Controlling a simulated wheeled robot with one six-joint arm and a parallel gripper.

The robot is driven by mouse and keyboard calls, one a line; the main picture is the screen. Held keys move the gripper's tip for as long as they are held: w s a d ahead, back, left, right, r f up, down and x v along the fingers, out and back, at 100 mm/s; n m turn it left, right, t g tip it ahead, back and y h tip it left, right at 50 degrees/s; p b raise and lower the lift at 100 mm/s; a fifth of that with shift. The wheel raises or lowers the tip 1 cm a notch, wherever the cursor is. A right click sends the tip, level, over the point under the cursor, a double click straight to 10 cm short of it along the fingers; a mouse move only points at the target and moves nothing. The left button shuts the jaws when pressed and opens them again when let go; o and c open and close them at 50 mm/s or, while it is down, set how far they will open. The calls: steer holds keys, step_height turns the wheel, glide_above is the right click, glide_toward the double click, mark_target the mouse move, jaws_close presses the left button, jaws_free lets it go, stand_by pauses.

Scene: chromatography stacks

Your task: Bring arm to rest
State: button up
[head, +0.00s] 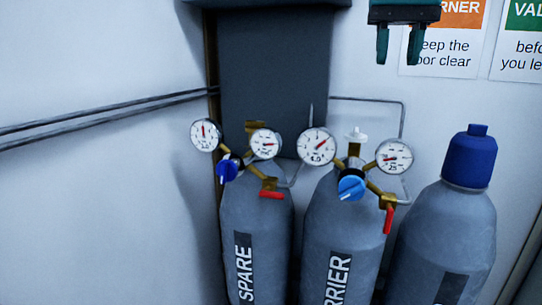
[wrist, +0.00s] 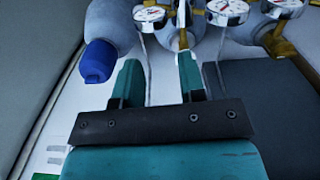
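My gripper (head: 399,45) hangs at the top right of the head view, in front of the wall signs. Its two teal fingers are apart with nothing between them. The wrist view also shows my gripper (wrist: 160,80) open, with the gas cylinders beyond the fingertips. In the head view the gripper is above the cylinders and apart from them.
A cylinder marked SPARE (head: 262,225) and one marked CARRIER (head: 325,225) carry gauges and valves. A blue-capped cylinder (head: 440,240) stands at right. A dark panel (head: 275,80) and thin pipes (head: 100,112) are on the wall.

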steer(key=s+a+f+n+y+b, duration=0.1)
steer(key=s+f+n+b, duration=0.1)
steer(key=s+f, duration=0.6)
steer(key=s+a+f+n+y+b, duration=0.2)
steer(key=s+f, duration=0.6)
steer(key=f, duration=0.7)
steer(key=s+a+f+n+y+b, duration=0.1)
steer(key=s+f+n+b, duration=0.2)
steer(key=s+f+n, duration=0.3)
step_height(320, 180, down, 6)
steer(key=shift+s+a+r+b, duration=0.25)
steer(key=shift+s+b, duration=0.1)
steer(key=shift+s, duration=0.8)
